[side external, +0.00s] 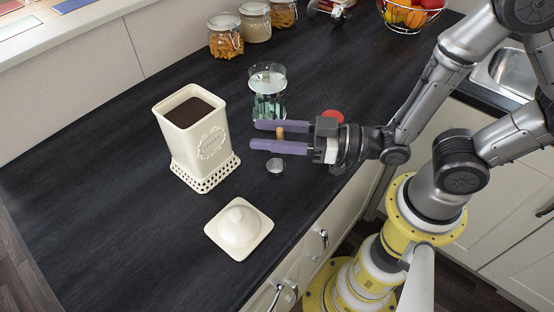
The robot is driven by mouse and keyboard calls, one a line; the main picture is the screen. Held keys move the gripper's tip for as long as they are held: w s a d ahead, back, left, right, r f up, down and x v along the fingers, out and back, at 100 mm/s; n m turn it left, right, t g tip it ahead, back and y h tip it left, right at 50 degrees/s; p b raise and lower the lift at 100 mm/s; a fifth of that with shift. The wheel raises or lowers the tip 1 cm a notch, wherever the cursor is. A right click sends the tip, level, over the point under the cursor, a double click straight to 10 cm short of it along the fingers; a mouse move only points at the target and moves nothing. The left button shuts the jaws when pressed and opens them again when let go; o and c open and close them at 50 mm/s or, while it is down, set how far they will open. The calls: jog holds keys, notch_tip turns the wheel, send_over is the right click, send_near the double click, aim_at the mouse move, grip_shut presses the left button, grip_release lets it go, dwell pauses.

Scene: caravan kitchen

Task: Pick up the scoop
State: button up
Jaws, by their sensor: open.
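A small metal cup (275,165), which looks like the scoop's bowl, is on the dark counter just below my lower finger in the picture. A light wooden piece (280,132), which looks like the scoop's handle, shows between my two purple fingers. The lower finger hides where the two parts would join. My gripper (259,135) is open, its fingers pointing left on either side of the wooden piece. I cannot tell whether either finger touches it.
A cream canister (192,140) filled with dark brown contents stands left of my gripper. Its lid (239,227) lies in front. A glass of water (268,85) stands close behind the fingers. A red round thing (333,116) is partly behind my gripper. Jars (226,38) and a fruit basket (408,18) stand farther back.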

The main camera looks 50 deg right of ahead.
jog(key=shift+w+a, duration=0.3)
jog(key=shift+w, duration=0.2)
jog(key=shift+c, duration=0.2)
grip_shut()
dwell(1.0)
